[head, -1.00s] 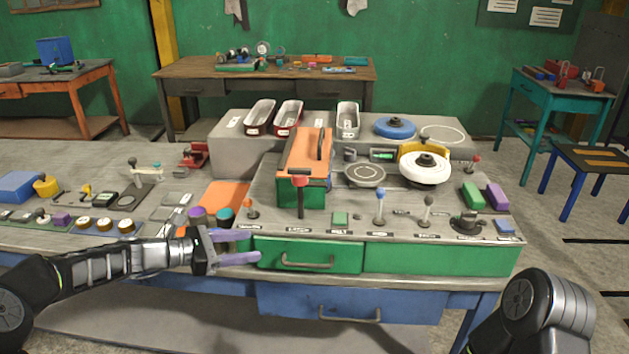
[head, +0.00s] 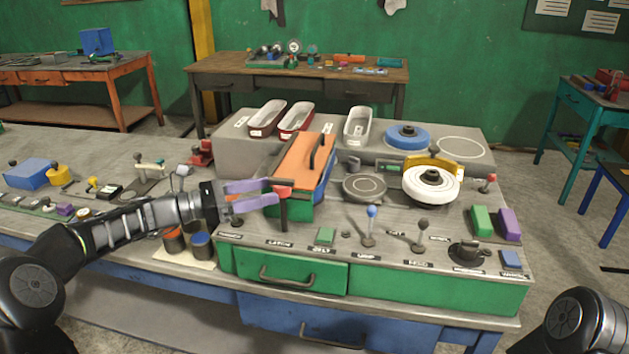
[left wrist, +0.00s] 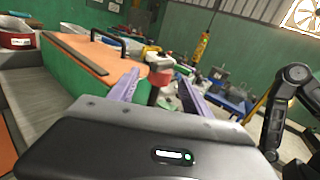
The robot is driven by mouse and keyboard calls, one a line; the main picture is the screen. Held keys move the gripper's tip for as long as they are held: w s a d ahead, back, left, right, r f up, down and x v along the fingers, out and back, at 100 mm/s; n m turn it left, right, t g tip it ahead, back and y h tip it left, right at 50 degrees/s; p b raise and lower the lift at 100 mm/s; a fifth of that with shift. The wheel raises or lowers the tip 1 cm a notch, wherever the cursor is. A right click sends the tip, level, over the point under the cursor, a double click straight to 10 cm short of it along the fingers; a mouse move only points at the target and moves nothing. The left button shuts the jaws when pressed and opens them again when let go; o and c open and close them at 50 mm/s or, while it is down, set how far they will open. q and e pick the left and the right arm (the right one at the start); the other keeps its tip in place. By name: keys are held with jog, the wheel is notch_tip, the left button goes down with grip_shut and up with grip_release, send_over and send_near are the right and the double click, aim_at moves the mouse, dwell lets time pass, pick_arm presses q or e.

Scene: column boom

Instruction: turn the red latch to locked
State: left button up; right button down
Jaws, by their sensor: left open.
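The red latch (head: 284,191) is a red handle on a dark upright post at the front of the orange-lidded green box (head: 302,158). My left gripper (head: 272,192) is open, with its purple fingertips right at the red handle. In the left wrist view, the red handle (left wrist: 161,78) shows between the two spread fingers (left wrist: 160,84), partly hidden behind them. I cannot tell whether the fingers touch it. My right gripper is out of the frames.
A green drawer front (head: 290,278) lies below the panel. A blue-knobbed lever (head: 371,212) and a grey lever (head: 422,225) stand to the right of the latch. A white wheel (head: 431,184) sits farther right. Two dark cups (head: 202,243) stand below my left forearm.

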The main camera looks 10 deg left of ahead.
pick_arm(q)
jog(key=shift+a, duration=0.1)
jog(key=p+x, duration=0.2)
jog(key=x, duration=0.5)
jog(key=shift+w+d, duration=0.2)
jog(key=shift+d, duration=0.15)
jog(key=shift+c, duration=0.6)
grip_shut()
